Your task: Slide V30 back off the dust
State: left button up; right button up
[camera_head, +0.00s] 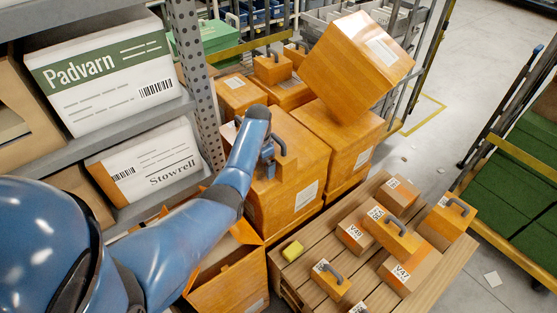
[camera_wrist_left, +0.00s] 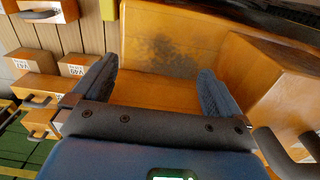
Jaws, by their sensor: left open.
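My left gripper (camera_head: 266,152) reaches over the top of a big orange carton (camera_head: 307,150). In the left wrist view the gripper (camera_wrist_left: 155,85) is open, with nothing between its fingers. A dark dust patch (camera_wrist_left: 172,52) lies on the orange surface beyond the fingertips. An orange handled block (camera_head: 287,174) stands on the carton beside the gripper, partly hidden by my arm. In the wrist view a block (camera_wrist_left: 275,80) with a dark handle is at the right, apart from the fingers. Its number is not readable, so I cannot confirm it is V30. My right gripper is not in view.
A slatted pallet (camera_head: 315,265) at the lower right holds several labelled blocks and a yellow sponge (camera_head: 292,251). A large tilted carton (camera_head: 362,65) rests on the stack behind. A perforated rack post (camera_head: 195,85) and shelved boxes stand left, close to my arm.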

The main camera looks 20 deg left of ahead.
pick_arm(q)
jog(key=shift+f, duration=0.3)
jog(key=shift+s+a+r+p, duration=0.15)
jog(key=shift+s+a+p, duration=0.35)
jog(key=shift+p, duration=0.4)
jog(key=shift+s+a+p, duration=0.25)
jog(key=shift+s+p, duration=0.55)
jog(key=shift+p, duration=0.05)
notch_tip(320, 180, up, 13)
jog(key=p, duration=1.2)
